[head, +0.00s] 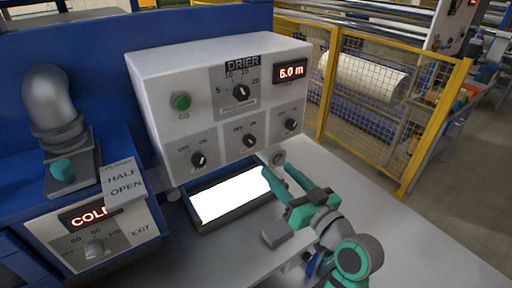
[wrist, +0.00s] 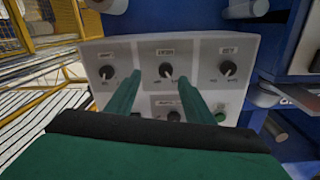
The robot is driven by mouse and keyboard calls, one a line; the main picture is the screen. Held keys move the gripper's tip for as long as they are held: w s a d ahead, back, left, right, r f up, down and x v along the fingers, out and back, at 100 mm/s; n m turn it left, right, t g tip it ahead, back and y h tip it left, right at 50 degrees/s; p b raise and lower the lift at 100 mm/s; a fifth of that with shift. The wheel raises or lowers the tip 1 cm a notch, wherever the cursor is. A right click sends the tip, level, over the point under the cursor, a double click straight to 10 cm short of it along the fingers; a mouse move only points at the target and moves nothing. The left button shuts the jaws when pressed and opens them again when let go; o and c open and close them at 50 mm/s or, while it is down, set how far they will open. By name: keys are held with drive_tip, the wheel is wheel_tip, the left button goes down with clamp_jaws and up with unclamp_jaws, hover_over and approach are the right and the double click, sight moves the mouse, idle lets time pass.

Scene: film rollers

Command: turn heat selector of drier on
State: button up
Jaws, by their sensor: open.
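The drier (head: 225,70) is a white box with a sloped grey control panel. Its lower row has three black knobs: left (head: 198,159), middle (head: 249,140) and right (head: 290,124). Their labels are too small to tell which is the heat selector. The wrist view shows the panel upside down, with the middle knob (wrist: 166,70) near its centre. My gripper (head: 274,172) is open and empty in front of the panel's lower right part. In the wrist view its two green fingers (wrist: 159,80) point at the panel, on either side of the middle knob's line; contact cannot be told.
Above are a green button (head: 180,101), a larger dial (head: 241,92) and a red display (head: 290,71). A bright white screen (head: 229,195) lies below the panel. A control box reading COLD (head: 92,250) stands left. A yellow fence (head: 424,130) stands right.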

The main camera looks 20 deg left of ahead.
sight(252, 143)
drive_tip(key=shift+n+g+y, duration=0.3)
drive_tip(key=shift+n+g, duration=0.1)
drive_tip(key=shift+n, duration=0.2)
drive_tip(key=x, duration=0.3)
drive_tip(key=r+x, duration=0.1)
drive_tip(key=x, duration=0.3)
drive_tip(key=r+x, duration=0.1)
drive_tip(key=x, duration=0.2)
drive_tip(key=shift+a+r, duration=0.1)
drive_tip(key=shift+a, duration=0.4)
drive_tip(key=c, duration=1.1)
